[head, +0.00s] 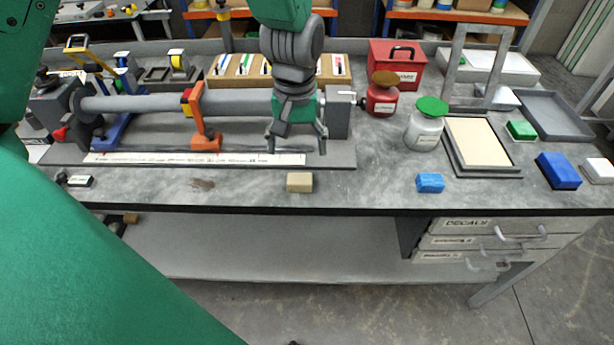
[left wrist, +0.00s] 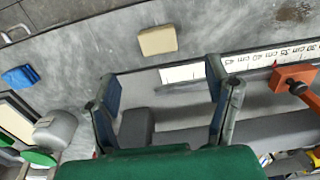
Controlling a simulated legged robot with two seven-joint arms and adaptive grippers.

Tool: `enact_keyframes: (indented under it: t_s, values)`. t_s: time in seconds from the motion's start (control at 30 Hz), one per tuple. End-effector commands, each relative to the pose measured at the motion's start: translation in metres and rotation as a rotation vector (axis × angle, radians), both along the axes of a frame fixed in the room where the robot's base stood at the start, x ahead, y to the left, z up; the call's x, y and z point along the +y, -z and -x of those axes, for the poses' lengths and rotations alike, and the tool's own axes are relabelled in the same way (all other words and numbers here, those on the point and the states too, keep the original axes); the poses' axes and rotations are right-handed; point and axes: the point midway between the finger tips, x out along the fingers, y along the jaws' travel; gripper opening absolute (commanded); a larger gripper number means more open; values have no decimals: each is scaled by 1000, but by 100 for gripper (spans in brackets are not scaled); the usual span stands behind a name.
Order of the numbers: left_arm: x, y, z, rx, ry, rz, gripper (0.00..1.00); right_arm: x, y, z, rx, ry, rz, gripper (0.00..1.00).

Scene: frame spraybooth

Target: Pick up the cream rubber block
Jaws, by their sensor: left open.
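The cream rubber block (head: 300,182) lies on the grey bench top near its front edge. It also shows in the left wrist view (left wrist: 157,40), beyond the fingertips and apart from them. My left gripper (head: 297,146) is open and empty above the end of the bench jig, behind the block in the head view. Its two fingers show in the left wrist view (left wrist: 160,75), with nothing between them. My right gripper is not in view.
A long grey tube (head: 235,102) in an orange clamp (head: 203,125) lies behind, with a ruler (head: 195,159) in front. A blue block (head: 430,183) and a jar with a green lid (head: 425,130) stand to the right. Bench around the cream block is clear.

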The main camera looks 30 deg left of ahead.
Motion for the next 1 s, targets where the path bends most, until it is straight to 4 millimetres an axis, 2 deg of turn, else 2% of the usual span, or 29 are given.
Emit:
enact_keyframes:
  t_s: [0.03,0.2,0.47,0.7,0.8,1.0]
  values:
    - [0,13,0,6,-1,2,72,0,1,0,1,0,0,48]
    - [1,43,-2,5,0,2,72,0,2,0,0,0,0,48]
    - [-2,61,-2,1,1,0,72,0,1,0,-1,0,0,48]
    - [-9,96,-3,3,0,-1,72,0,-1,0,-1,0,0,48]
    - [-8,104,-3,1,0,0,72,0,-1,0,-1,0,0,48]
    - [-7,106,-3,0,0,0,72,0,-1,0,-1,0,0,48]
